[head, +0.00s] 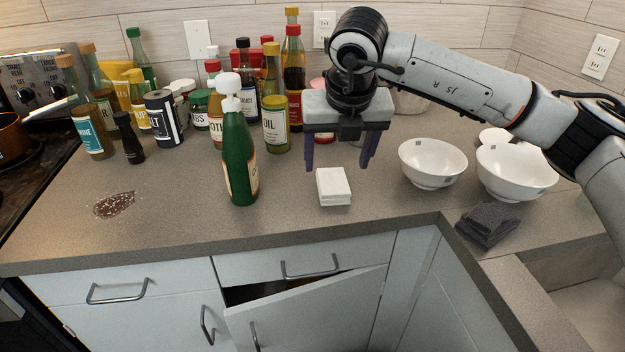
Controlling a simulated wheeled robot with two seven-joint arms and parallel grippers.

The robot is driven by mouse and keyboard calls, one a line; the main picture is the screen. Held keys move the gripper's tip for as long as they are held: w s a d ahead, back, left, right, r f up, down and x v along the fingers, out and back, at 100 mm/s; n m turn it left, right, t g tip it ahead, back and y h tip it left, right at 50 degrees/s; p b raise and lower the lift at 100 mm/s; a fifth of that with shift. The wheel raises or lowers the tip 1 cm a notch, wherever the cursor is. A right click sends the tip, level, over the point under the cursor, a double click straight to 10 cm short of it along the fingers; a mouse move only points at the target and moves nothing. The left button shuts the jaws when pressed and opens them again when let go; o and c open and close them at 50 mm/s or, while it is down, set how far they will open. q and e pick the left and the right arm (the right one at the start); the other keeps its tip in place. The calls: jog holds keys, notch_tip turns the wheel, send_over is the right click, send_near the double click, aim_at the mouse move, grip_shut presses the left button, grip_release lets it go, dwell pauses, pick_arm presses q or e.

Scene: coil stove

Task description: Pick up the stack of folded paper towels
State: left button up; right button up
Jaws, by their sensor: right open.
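The stack of folded paper towels (333,187) is a small white block lying on the grey counter, near its front edge, in the middle of the head view. My right gripper (338,165) points down with its two purple fingers spread apart. It appears above and a little behind the stack, with nothing between the fingers. The fingers do not appear to touch the stack. My left gripper is not in view.
A green bottle with a white cap (240,150) stands left of the stack. Two white bowls (432,163) and a dark folded cloth (487,224) are to the right. Several bottles and jars line the back. A brown spill (114,205) lies at left. A cabinet door (310,310) below stands ajar.

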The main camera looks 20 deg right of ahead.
aim_at(333, 180)
jog(key=x, duration=0.2)
jog(key=shift+f, duration=0.35)
jog(key=x, duration=0.2)
jog(key=p+x, duration=0.1)
jog(key=x, duration=0.1)
jog(key=shift+w+d, duration=0.2)
jog(key=shift+w, duration=0.25)
jog(key=shift+w+f, duration=0.15)
jog(key=shift+f, duration=0.2)
jog(key=shift+f+b, duration=0.25)
jog(key=shift+b, duration=0.05)
jog(key=c, duration=1.1)
